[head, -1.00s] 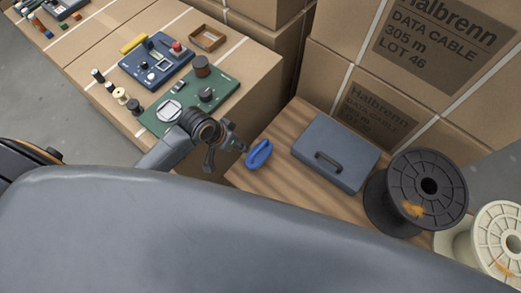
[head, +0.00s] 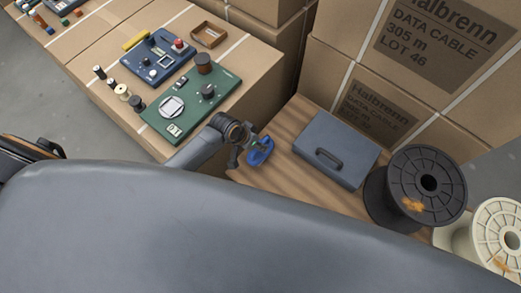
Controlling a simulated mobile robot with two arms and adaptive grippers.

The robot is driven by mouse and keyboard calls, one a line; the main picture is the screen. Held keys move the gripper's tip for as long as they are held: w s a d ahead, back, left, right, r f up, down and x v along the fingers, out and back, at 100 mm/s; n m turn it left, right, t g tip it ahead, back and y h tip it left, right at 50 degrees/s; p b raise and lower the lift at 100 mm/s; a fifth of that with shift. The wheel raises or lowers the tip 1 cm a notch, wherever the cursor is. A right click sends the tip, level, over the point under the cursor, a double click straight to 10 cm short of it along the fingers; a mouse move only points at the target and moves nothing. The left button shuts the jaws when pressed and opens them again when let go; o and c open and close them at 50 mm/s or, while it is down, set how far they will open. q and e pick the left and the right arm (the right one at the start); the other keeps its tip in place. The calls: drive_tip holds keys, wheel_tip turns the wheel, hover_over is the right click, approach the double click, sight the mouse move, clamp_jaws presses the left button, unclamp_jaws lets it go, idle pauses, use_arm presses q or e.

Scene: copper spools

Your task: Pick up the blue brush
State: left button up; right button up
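The blue brush (head: 260,155) lies on the wooden-topped surface (head: 282,183), left of the grey-blue case. My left gripper (head: 254,147) is at the brush, and its fingers overlap the brush's upper part in the head view. The gripper is small and partly hidden by its own wrist, so I cannot tell whether the fingers have closed on the brush. My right gripper is not in view.
A grey-blue case (head: 335,150) with a handle stands right of the brush. A dark spool (head: 428,160) and a cream spool (head: 508,232) are further right. A cardboard box (head: 262,75) with green and blue panels stands at the left. Stacked cartons (head: 335,55) rise behind.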

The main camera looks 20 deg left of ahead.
use_arm(q)
drive_tip(key=shift+x, duration=1)
clamp_jaws()
drive_tip(key=shift+r, duration=0.15)
